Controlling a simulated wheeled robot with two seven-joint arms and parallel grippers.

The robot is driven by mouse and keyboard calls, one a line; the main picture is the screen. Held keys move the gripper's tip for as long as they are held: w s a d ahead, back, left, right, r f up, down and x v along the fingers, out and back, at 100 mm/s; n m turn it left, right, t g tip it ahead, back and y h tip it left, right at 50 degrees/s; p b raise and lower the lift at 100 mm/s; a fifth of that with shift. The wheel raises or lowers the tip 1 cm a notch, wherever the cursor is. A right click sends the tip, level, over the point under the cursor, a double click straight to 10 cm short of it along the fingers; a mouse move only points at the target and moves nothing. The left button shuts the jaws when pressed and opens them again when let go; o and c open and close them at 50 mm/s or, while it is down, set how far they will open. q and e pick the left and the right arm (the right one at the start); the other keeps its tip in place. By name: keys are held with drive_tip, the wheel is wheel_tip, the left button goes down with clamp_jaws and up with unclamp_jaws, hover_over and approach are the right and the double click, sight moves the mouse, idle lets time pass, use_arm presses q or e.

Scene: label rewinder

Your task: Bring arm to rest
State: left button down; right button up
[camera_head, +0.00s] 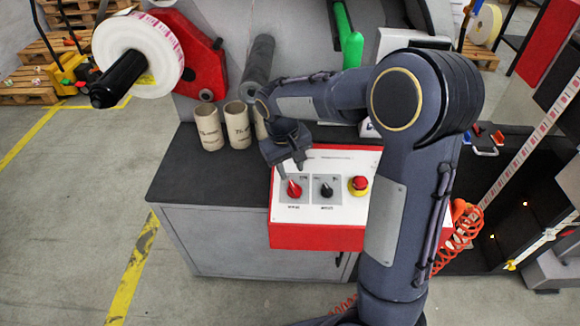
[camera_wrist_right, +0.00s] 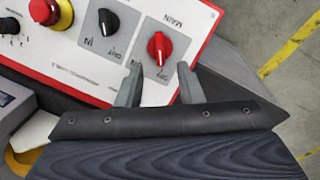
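My right arm (camera_head: 405,170) comes up from the bottom and bends left over the machine. My right gripper (camera_head: 288,168) is just above the red-and-white control panel (camera_head: 325,208). In the right wrist view its two fingers (camera_wrist_right: 158,84) stand apart with nothing between them, and the red MAIN knob (camera_wrist_right: 160,46) lies just beyond the tips. The red knob also shows in the head view (camera_head: 294,189). A black knob (camera_head: 326,189) and a red emergency button on yellow (camera_head: 359,184) sit to its right. I cannot tell whether a finger touches the red knob. My left gripper is not in view.
Cardboard cores (camera_head: 208,127) stand on the dark worktop (camera_head: 180,180) left of the panel. A label roll (camera_head: 138,55) on a black spindle is at upper left. A grey roller (camera_head: 258,62) and green handle (camera_head: 346,35) stand behind. Open floor lies at left.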

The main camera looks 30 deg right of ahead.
drive_tip(key=shift+s, duration=0.1)
drive_tip(key=s+a+r+t+y, duration=0.2)
drive_tip(key=s+a+r, duration=0.1)
drive_tip(key=s, duration=0.8)
drive_tip(key=s+a+r+m+t+y, duration=0.1)
drive_tip(key=s+a+r+t+y, duration=0.2)
drive_tip(key=s, duration=0.8)
drive_tip(key=shift+a+t, duration=0.15)
drive_tip(key=shift+t, duration=0.15)
drive_tip(key=shift+r, duration=0.1)
